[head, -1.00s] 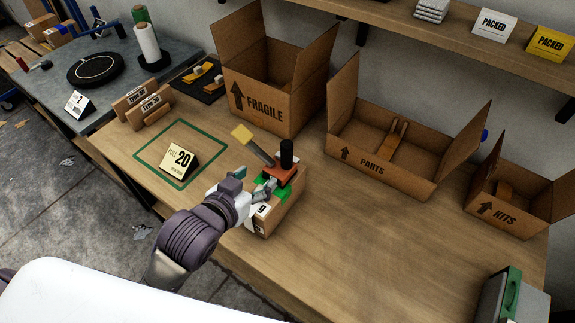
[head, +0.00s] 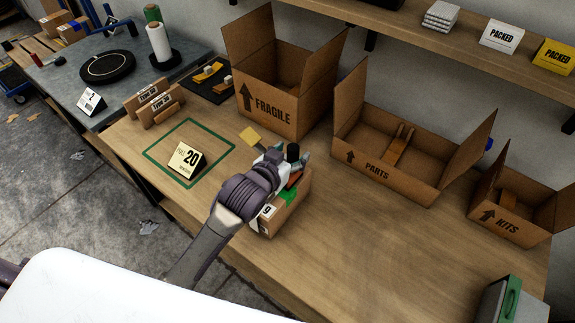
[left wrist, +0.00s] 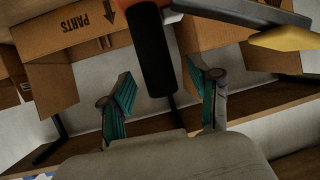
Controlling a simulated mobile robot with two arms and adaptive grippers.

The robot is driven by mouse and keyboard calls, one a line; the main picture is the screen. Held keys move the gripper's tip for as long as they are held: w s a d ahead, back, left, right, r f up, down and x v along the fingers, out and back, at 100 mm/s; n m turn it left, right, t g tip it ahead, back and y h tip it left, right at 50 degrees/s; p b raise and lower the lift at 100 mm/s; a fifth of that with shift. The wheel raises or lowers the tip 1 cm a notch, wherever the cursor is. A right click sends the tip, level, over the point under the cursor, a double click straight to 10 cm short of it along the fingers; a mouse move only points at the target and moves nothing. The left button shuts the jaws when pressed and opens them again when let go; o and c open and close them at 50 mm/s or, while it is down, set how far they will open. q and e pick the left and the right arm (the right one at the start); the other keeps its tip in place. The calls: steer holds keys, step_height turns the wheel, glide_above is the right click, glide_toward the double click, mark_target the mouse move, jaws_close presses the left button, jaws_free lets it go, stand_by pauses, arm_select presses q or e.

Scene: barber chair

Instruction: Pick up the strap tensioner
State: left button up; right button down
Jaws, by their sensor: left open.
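The strap tensioner, with an orange-red body (head: 296,179), a black upright handle (head: 293,151) and a lever with a yellow end (head: 250,136), sits on a small cardboard box (head: 288,213) with green on its top. My left gripper (head: 287,163) is at the tensioner and hides much of it. In the left wrist view the black handle (left wrist: 153,58) reaches between the two spread teal fingers (left wrist: 163,92). I see no clear contact. The yellow end (left wrist: 284,39) is at the upper right there. My right gripper is out of view.
A FRAGILE carton (head: 272,112), a PARTS carton (head: 375,167) and a KITS carton (head: 507,225) stand open along the back of the bench. A number 20 card (head: 186,160) stands in a green taped square at left.

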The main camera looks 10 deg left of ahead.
arm_select(q)
steer(key=shift+x, duration=0.75)
jaws_close()
steer(key=shift+r, duration=0.1)
